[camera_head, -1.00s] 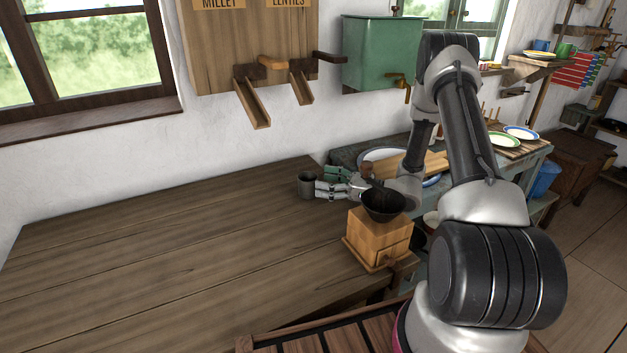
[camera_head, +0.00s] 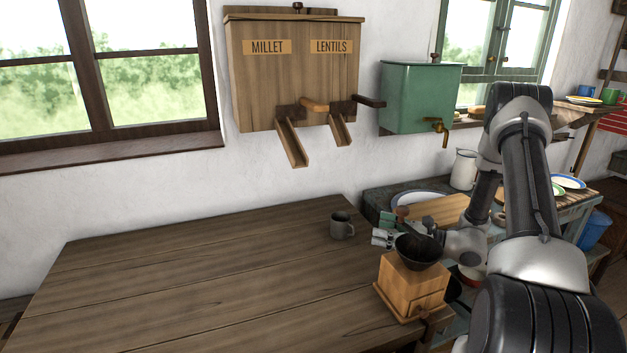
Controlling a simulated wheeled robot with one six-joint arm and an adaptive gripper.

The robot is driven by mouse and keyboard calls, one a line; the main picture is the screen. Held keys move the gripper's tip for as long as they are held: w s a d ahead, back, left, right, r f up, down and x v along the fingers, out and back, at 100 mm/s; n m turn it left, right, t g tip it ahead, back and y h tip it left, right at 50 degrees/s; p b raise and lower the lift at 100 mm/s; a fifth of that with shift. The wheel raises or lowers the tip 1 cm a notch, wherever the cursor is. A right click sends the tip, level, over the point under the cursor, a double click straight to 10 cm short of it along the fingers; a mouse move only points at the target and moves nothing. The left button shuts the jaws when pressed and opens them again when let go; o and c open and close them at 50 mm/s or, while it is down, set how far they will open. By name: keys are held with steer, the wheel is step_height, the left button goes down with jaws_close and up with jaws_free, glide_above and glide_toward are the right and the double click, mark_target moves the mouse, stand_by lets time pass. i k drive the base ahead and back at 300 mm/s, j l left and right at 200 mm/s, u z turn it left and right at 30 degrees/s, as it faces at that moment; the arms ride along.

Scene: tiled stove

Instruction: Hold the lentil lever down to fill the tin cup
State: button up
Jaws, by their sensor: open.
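A small grey tin cup (camera_head: 340,227) stands upright on the wooden table near its back right corner. In the picture it is below the lentil chute (camera_head: 341,131), with a gap of air between. The lentil lever (camera_head: 370,101) is a dark bar sticking out right of that chute, under the LENTILS label (camera_head: 331,46). No lentils show in the chute, and the cup's inside is hidden. My gripper (camera_head: 379,237) is open and empty, low over the table right of the cup, apart from it, partly hidden by the grinder.
A wooden grinder (camera_head: 411,287) with a dark bowl stands at the table's right edge, in front of my gripper. The millet chute (camera_head: 292,143) and its lighter lever (camera_head: 314,104) are left of the lentil lever. A green water tank (camera_head: 420,97) hangs to the right. The table's left is clear.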

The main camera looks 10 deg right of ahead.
mark_target(367, 101)
steer(key=k+l, duration=0.15)
steer(key=l, duration=0.15)
steer(key=k+l, duration=0.15)
steer(key=l, duration=0.15)
steer(key=k+l, duration=0.1)
steer(key=l, duration=0.25)
steer(key=k+l, duration=0.15)
steer(key=l, duration=0.15)
